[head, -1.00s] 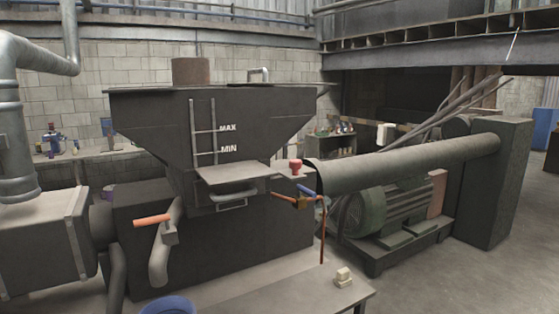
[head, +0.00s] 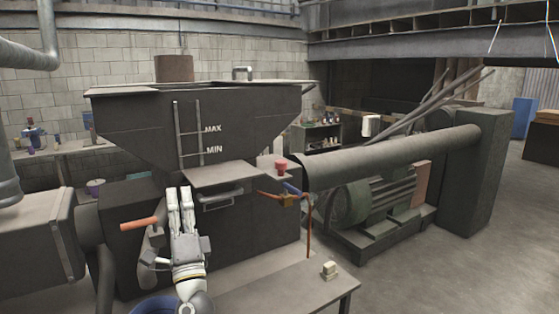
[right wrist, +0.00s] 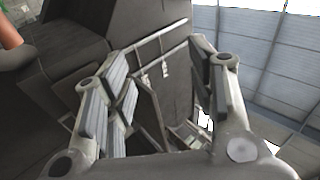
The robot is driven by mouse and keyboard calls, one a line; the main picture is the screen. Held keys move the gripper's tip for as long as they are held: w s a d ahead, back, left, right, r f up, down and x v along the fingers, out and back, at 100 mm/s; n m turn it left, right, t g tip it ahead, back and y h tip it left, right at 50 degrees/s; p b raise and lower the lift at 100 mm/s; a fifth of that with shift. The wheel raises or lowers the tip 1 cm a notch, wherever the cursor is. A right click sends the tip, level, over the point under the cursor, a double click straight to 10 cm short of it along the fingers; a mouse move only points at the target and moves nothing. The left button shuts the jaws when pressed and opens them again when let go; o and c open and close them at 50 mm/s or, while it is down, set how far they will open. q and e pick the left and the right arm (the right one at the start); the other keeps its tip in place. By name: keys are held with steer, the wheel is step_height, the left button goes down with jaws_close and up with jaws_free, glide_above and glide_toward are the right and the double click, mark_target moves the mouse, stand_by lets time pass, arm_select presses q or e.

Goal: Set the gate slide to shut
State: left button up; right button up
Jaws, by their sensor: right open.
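The gate slide (head: 222,173) appears as a flat grey plate sticking out under the dark hopper (head: 150,125), with a bar handle (head: 222,200) below its front. How far the slide is out is hard to judge. My right gripper (head: 179,190) is raised in front of the machine, left of the slide and handle, fingers up, open and empty. In the right wrist view its fingers (right wrist: 166,82) stand apart with the hopper's level gauge (right wrist: 160,52) behind them. No contact with the slide shows. My left gripper is out of view.
An orange-handled lever (head: 139,224) is just left of my right gripper. A red knob (head: 281,167), a valve with a blue handle (head: 291,190) and a thick pipe (head: 390,157) are to the right. A bench (head: 285,285) with a small block (head: 329,269) stands in front.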

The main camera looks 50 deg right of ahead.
steer(key=s+d+r+m+g+h, duration=0.3)
steer(key=d+r+m+g+h, duration=0.1)
steer(key=r+m+h, duration=0.45)
steer(key=m+g+y, duration=0.1)
steer(key=m+g, duration=1.9)
steer(key=m, duration=0.2)
glide_toward(276, 164)
steer(key=d, duration=0.1)
steer(key=d+p, duration=0.1)
steer(key=d, duration=0.2)
steer(key=d+p, duration=0.2)
steer(key=d, duration=0.1)
steer(key=d+p, duration=0.2)
steer(key=d, duration=0.1)
steer(key=shift+s+r, duration=0.25)
steer(key=shift+r, duration=0.05)
steer(key=shift+d+f+p, duration=0.2)
steer(key=shift+d+p, duration=0.15)
steer(key=shift+d, duration=0.35)
steer(key=shift+w, duration=0.1)
jaws_close()
